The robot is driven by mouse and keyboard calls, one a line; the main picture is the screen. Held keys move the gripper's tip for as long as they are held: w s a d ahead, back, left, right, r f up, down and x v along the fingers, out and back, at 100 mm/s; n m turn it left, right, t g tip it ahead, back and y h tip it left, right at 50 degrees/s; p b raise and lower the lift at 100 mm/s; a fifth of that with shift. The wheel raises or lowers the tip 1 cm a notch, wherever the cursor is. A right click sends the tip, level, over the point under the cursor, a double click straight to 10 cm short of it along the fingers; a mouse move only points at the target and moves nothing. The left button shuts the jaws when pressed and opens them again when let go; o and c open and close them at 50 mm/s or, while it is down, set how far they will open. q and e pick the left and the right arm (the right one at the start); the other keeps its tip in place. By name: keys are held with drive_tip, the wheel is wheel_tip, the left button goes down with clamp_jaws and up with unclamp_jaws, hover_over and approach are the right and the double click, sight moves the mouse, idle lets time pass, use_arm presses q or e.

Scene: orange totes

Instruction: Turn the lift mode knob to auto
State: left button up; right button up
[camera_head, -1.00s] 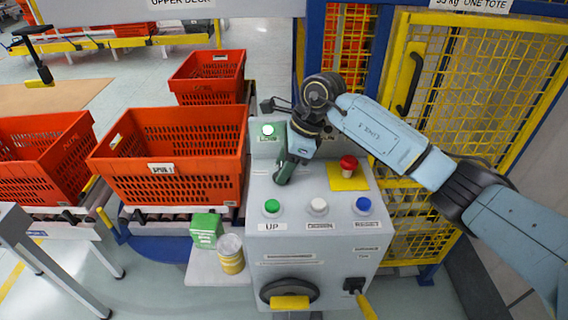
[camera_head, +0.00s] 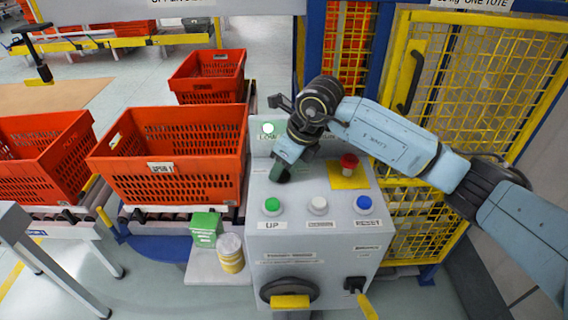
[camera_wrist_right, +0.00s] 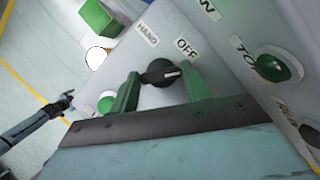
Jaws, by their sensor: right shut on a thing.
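The lift mode knob (camera_wrist_right: 160,72) is black with a pale pointer line. In the right wrist view it sits between the green fingers of my right gripper (camera_wrist_right: 160,88), which is shut on it. The pointer line points right in that view. The HAND label (camera_wrist_right: 147,34) and OFF label (camera_wrist_right: 186,47) are above the knob; I see no AUTO label. In the head view my right gripper (camera_head: 280,174) reaches down to the top of the grey control box (camera_head: 320,250) and hides the knob.
The box carries a green button (camera_head: 272,205), a white button (camera_head: 318,205), a blue button (camera_head: 364,203) and a red stop button (camera_head: 349,163) near the gripper. Orange totes (camera_head: 170,150) stand left. A yellow mesh fence (camera_head: 500,90) is behind my right arm.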

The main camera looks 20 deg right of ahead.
drive_tip(key=shift+m+t+h, duration=0.3)
drive_tip(key=shift+m+h, duration=0.1)
drive_tip(key=shift+m, duration=0.8)
drive_tip(key=shift+o, duration=0.2)
drive_tip(key=o, duration=1)
drive_tip(key=shift+c, duration=0.2)
drive_tip(key=v, duration=1.3)
drive_tip(key=shift+r+b, duration=0.2)
drive_tip(key=shift+b, duration=0.2)
drive_tip(key=shift+s, duration=0.1)
